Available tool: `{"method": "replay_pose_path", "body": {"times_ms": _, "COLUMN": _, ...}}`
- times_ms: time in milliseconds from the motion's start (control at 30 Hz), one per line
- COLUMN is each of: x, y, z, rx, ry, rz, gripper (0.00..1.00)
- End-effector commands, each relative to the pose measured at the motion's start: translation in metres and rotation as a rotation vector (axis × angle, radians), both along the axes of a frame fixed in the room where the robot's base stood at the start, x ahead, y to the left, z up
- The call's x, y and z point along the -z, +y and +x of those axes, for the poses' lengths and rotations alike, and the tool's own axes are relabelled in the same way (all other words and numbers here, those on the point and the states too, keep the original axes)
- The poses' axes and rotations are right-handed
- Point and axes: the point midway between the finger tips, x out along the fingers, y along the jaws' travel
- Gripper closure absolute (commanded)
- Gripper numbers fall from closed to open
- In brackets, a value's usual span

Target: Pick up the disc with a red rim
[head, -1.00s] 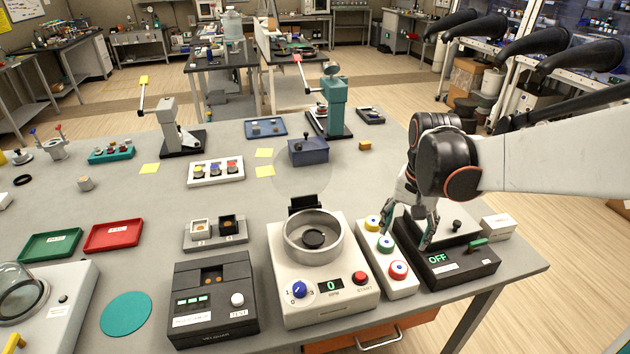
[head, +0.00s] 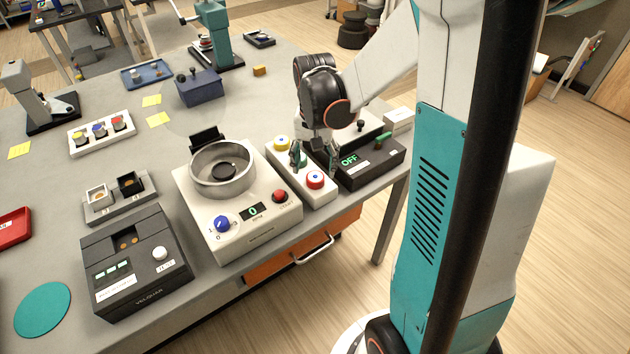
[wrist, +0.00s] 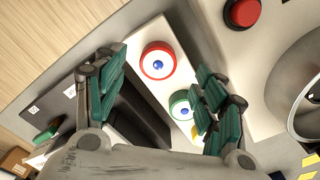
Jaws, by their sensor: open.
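The disc with a red rim (head: 316,180) has a white face and a blue centre. It lies at the near end of a white tray (head: 321,196), in line with a green-rimmed disc (head: 298,159) and a yellow-rimmed disc (head: 282,142). In the wrist view, the red-rimmed disc (wrist: 158,61) lies in the gap between my fingertips, with the green-rimmed disc (wrist: 180,104) close to the right finger. My gripper (head: 315,163) is open and empty above the tray, its teal fingers spread. It also shows in the wrist view (wrist: 161,70). Its height above the disc is unclear.
A black box reading OFF (head: 370,160) stands right of the tray. A white machine with a round bowl (head: 245,220) and a red button (head: 279,196) stands left of it. The table's front edge is close, with an orange drawer (head: 275,262) below.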

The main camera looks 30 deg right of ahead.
Motion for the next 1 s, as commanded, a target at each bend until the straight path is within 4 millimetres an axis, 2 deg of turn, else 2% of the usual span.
{"method": "replay_pose_path", "body": {"times_ms": 333, "x": 0.046, "y": -0.005, "z": 0.004, "rx": 0.0, "ry": 0.0, "rz": 0.0, "gripper": 0.36}}
{"method": "replay_pose_path", "body": {"times_ms": 600, "x": 0.049, "y": -0.005, "z": 0.004, "rx": 0.0, "ry": 0.0, "rz": 0.0, "gripper": 0.36}}
{"method": "replay_pose_path", "body": {"times_ms": 800, "x": 0.049, "y": -0.005, "z": 0.004, "rx": 0.0, "ry": 0.0, "rz": 0.0, "gripper": 0.81}}
{"method": "replay_pose_path", "body": {"times_ms": 1000, "x": 0.048, "y": -0.005, "z": 0.004, "rx": 0.0, "ry": 0.0, "rz": 0.0, "gripper": 0.88}}
